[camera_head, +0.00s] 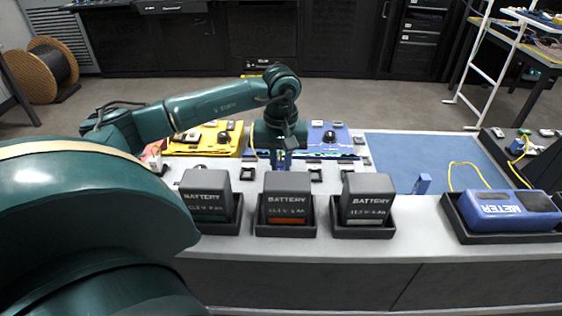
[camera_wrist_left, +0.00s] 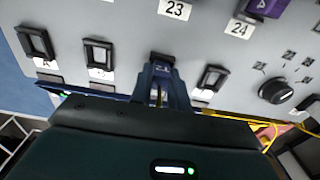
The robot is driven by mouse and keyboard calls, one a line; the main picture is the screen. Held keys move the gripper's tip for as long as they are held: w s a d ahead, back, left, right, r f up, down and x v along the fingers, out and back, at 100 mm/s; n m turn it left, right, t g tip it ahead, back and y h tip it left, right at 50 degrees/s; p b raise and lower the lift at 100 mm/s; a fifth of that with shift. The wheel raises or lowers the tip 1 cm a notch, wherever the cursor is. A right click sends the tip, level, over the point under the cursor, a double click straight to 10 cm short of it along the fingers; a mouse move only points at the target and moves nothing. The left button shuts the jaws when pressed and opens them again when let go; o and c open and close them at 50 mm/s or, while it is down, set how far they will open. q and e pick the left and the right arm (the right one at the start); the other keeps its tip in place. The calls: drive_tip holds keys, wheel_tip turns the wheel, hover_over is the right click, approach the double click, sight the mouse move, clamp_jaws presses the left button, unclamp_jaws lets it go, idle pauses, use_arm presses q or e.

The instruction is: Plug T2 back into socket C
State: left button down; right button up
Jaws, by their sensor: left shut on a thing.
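My left gripper (camera_head: 284,160) reaches down over the bench's back part, behind the batteries. In the left wrist view my left gripper (camera_wrist_left: 160,88) is shut on a blue plug (camera_wrist_left: 162,69). The plug is at the third place in a row of sockets on a light grey panel. Socket A (camera_wrist_left: 34,42) and the socket beside it (camera_wrist_left: 97,54) are empty, and another empty socket (camera_wrist_left: 213,78) is to the right. The plug and fingers cover socket C and its label; I cannot tell how deep the plug sits. My right gripper is not in view.
Three batteries (camera_head: 287,194) stand in black trays along the front. A blue mat (camera_head: 400,150) is mostly clear. A black knob (camera_wrist_left: 276,91) and yellow cable (camera_wrist_left: 235,117) are near the sockets.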

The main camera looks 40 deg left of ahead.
use_arm(q)
drive_tip(key=c, duration=1.3)
unclamp_jaws()
drive_tip(key=shift+o, duration=0.2)
wheel_tip(320, 180, up, 13)
drive_tip(key=shift+r, duration=0.1)
